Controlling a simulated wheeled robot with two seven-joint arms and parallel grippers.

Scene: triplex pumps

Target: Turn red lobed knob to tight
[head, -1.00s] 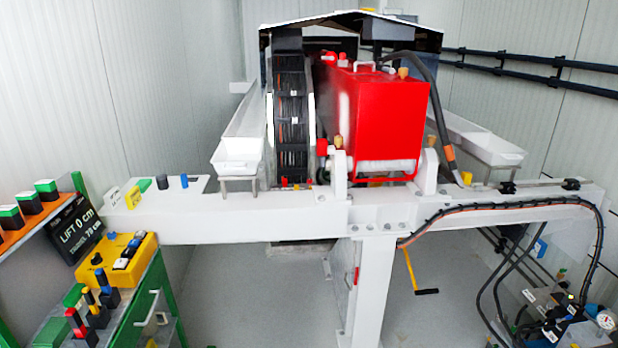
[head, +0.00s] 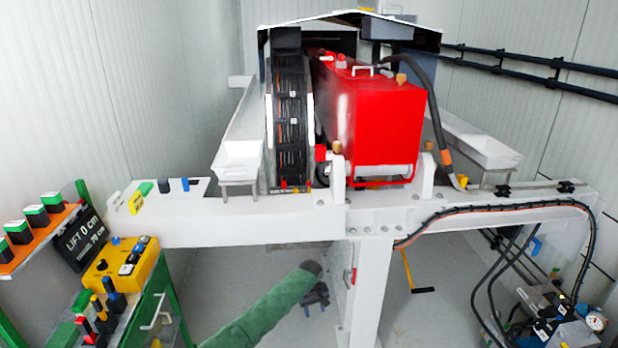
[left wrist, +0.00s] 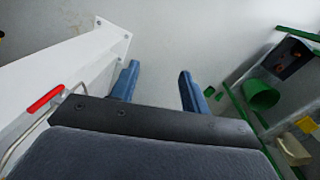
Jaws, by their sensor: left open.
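My left gripper (head: 317,296) is low in front of the white post, below the beam and well apart from that part. In the left wrist view, its two blue fingers (left wrist: 159,72) are spread with only floor between them. My right gripper is not in view.
The white post (head: 368,290) stands just right of my left gripper. A red-gripped handle (left wrist: 45,99) shows at left in the wrist view. A green-framed cart (head: 165,290) with a yellow control box (head: 112,266) stands at left. The floor between is clear.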

